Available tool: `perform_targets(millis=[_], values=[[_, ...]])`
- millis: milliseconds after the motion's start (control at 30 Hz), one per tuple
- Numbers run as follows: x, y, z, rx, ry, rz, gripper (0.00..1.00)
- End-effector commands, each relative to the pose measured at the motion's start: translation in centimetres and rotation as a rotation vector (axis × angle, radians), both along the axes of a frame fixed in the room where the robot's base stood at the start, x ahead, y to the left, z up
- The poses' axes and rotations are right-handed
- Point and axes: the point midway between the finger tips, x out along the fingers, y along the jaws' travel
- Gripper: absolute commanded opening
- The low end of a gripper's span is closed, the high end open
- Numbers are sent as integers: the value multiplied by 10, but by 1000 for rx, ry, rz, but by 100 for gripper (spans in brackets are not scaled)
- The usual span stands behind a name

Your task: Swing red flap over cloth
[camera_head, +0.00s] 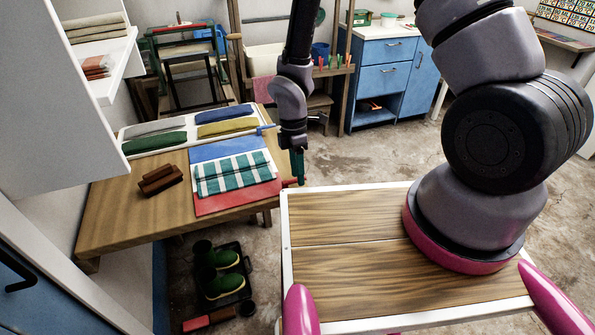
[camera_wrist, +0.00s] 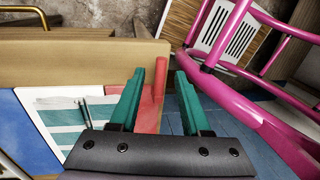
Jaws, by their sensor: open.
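The folding board lies on the wooden table. Its red flap (camera_head: 240,198) lies flat along the near side, and its blue flap (camera_head: 226,148) is on the far side. The red flap (camera_wrist: 147,116) and cloth (camera_wrist: 72,116) also show in the wrist view. A red handle (camera_wrist: 159,75) sticks out from the flap past the table edge. My gripper (camera_head: 298,180) is at the table's right edge by this handle. Its teal fingers (camera_wrist: 160,73) are open, with the handle between them, nearer the left finger.
A brown wooden block (camera_head: 160,180) lies left of the board. Rolled cloths (camera_head: 228,128) lie on a white panel behind it. Green shoes (camera_head: 222,272) stand on a dark tray below the table. A white shelf unit (camera_head: 60,130) stands close on the left.

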Motion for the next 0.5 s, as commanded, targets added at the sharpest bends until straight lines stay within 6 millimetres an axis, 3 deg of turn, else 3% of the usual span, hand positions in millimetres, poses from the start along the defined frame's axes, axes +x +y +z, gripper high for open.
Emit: perform_targets(millis=[167,200,300,500], values=[[0,0,0,0,0,0,47],[0,0,0,0,0,0,32],[0,0,0,0,0,-1,0],[0,0,0,0,-1,-1,0]])
